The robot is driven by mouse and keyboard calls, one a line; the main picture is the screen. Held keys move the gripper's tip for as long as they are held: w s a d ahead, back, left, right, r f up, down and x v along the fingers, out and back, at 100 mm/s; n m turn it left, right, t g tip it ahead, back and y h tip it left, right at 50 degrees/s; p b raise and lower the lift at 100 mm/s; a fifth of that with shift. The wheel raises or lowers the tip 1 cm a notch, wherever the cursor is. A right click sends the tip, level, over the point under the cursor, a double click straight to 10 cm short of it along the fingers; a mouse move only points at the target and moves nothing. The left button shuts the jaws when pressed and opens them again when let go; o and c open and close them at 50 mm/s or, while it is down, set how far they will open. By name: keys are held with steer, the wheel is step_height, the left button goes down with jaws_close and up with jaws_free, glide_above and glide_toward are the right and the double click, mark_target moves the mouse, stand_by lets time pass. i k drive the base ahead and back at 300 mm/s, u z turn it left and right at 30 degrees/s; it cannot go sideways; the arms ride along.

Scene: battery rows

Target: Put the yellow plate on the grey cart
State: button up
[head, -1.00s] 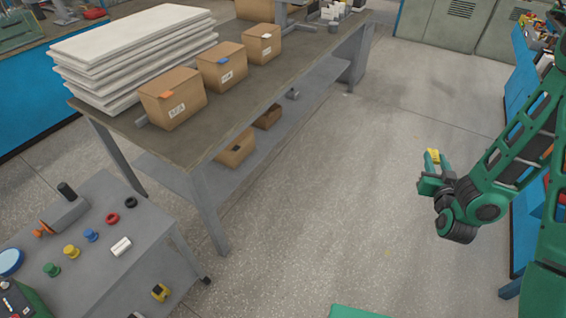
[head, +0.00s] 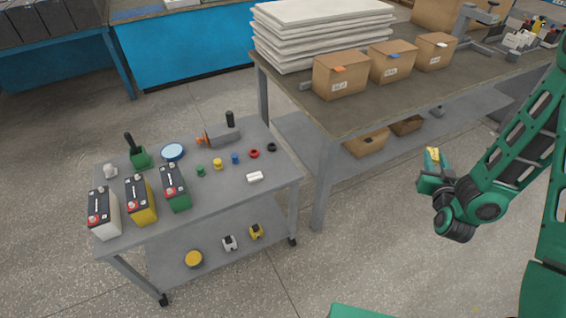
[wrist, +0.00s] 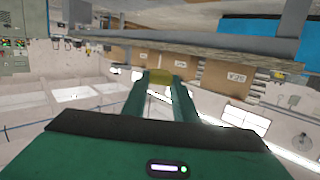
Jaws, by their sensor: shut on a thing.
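My green gripper (head: 433,172) is at the right of the head view, held up in the air over the floor. It is shut on a small yellow thing (head: 434,156), which I take to be the yellow plate; it also shows between the fingers in the wrist view (wrist: 159,83). Most of it is hidden by the fingers. The grey cart (head: 240,187) stands at the left, apart from my gripper, with an upper top and a lower shelf.
The cart's top holds several batteries (head: 140,200), a blue-white disc (head: 173,152), coloured knobs and a white block (head: 255,177). Its lower shelf holds a yellow round thing (head: 194,259).

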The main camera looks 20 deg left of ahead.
mark_target(223, 183)
steer(key=u, duration=1.25)
steer(key=i, duration=0.5)
steer(key=u, duration=0.05)
steer(key=k, duration=0.45)
steer(key=u, duration=0.1)
